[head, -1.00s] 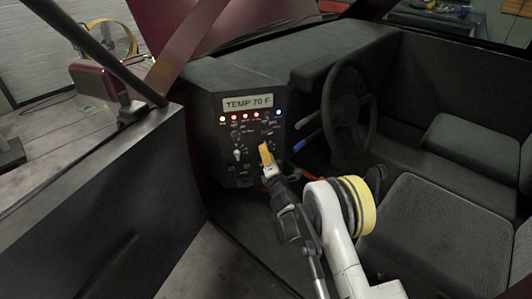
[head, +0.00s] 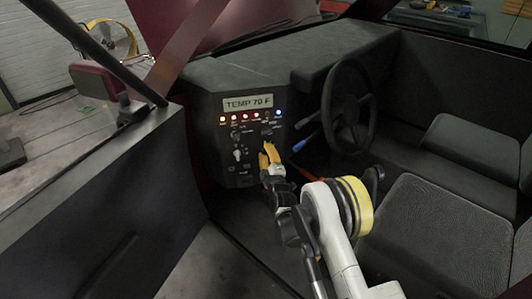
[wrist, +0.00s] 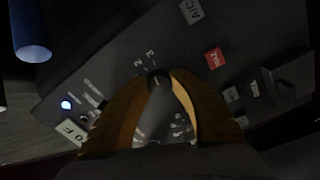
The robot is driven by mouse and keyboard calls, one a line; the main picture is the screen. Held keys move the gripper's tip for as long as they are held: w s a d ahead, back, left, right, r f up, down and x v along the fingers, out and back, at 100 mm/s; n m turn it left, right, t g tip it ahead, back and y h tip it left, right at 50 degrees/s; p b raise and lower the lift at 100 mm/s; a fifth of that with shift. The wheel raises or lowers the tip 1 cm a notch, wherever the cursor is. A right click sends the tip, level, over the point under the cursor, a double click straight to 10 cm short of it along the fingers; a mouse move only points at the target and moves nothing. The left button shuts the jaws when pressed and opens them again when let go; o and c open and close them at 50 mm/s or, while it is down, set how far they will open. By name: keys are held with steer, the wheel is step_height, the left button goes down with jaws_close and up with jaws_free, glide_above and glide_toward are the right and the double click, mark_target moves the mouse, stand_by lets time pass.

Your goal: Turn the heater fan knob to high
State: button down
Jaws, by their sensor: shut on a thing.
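The control panel (head: 222,140) is a dark console with a "TEMP 70 F" display (head: 248,103) and a row of coloured lights. In the wrist view, a small dark round knob (wrist: 158,79) sits between the tips of my gripper (wrist: 158,85), with the printed numbers 2 and 3 close to it. My gripper's two orange fingers are shut on this knob from both sides. In the head view my gripper (head: 268,153) is at the right part of the panel and hides the knob. I cannot read the knob's pointer setting.
A pale knob (head: 238,154) is left of my gripper on the panel. Blue-tipped levers (head: 299,146) and the steering wheel (head: 348,108) stand to the right. The open door (head: 90,200) is at left and the seat (head: 415,210) at right.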

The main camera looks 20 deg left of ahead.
steer(key=shift+m, duration=0.5)
steer(key=c, duration=1.1)
jaws_free()
steer(key=shift+a, duration=0.1)
steer(key=shift+o, duration=0.2)
steer(key=v, duration=0.7)
steer(key=shift+s, duration=0.3)
